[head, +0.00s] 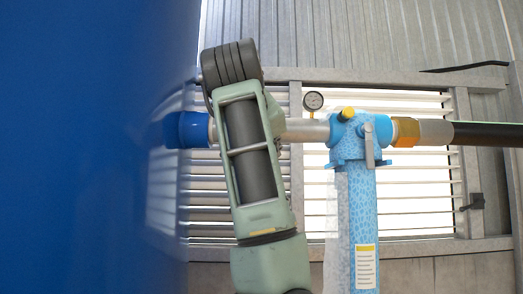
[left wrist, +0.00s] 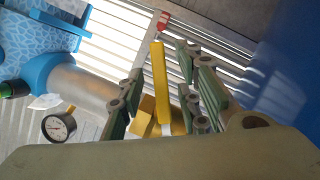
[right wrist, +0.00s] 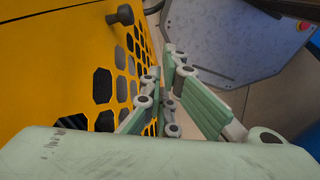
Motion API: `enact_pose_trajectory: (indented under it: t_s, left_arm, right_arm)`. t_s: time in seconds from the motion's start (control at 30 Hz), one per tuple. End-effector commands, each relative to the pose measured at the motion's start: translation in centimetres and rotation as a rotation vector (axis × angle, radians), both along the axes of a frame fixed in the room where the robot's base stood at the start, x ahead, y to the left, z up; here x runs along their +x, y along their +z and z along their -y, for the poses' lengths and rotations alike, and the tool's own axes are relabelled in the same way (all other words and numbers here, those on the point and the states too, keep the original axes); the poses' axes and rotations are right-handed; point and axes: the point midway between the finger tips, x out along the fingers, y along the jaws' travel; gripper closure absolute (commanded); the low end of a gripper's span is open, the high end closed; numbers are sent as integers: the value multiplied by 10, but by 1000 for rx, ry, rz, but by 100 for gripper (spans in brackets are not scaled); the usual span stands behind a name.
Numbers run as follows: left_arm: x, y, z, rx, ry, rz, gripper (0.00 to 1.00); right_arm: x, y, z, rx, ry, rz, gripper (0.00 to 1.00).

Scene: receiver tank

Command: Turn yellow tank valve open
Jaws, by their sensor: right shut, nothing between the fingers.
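The yellow valve lever (left wrist: 158,82) is a long bar in the left wrist view, rising from a yellow valve body (left wrist: 148,112). My left gripper (left wrist: 160,85) is open, with one finger on each side of the lever and visible gaps; I cannot tell how deep the lever sits between them. In the head view my left arm covers the middle of the pipe, and neither the left fingers nor this lever can be made out. My right gripper (right wrist: 168,90) is shut and empty, beside an orange-yellow perforated panel (right wrist: 75,65) in the right wrist view.
A large blue surface (head: 90,150) fills the left of the head view. A pressure gauge (head: 313,101) stands on the grey pipe (head: 305,131), left of a light-blue patterned filter column (head: 362,215). A louvred window (head: 420,205) lies behind. A grey plate (right wrist: 225,40) is near the right gripper.

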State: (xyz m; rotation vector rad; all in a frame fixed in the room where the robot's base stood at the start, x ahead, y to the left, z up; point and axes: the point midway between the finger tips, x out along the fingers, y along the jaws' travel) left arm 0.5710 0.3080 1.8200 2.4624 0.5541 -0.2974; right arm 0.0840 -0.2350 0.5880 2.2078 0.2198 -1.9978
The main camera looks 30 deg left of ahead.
Motion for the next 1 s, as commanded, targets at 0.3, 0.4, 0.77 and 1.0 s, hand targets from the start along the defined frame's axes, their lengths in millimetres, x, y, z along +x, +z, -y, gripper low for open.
enact_pose_trajectory:
  t_s: [0.3,0.4,0.77,1.0]
  left_arm:
    - [0,0,0,0,0,0,98]
    - [0,0,0,0,1,-1,100]
    - [0,0,0,-1,0,0,100]
    - [5,9,11,-159,-2,100,100]
  right_arm:
    - [0,0,0,0,1,0,100]
    - [0,0,0,0,1,0,100]
    - [0,0,0,0,1,0,100]
    - [0,-2,0,0,1,0,100]
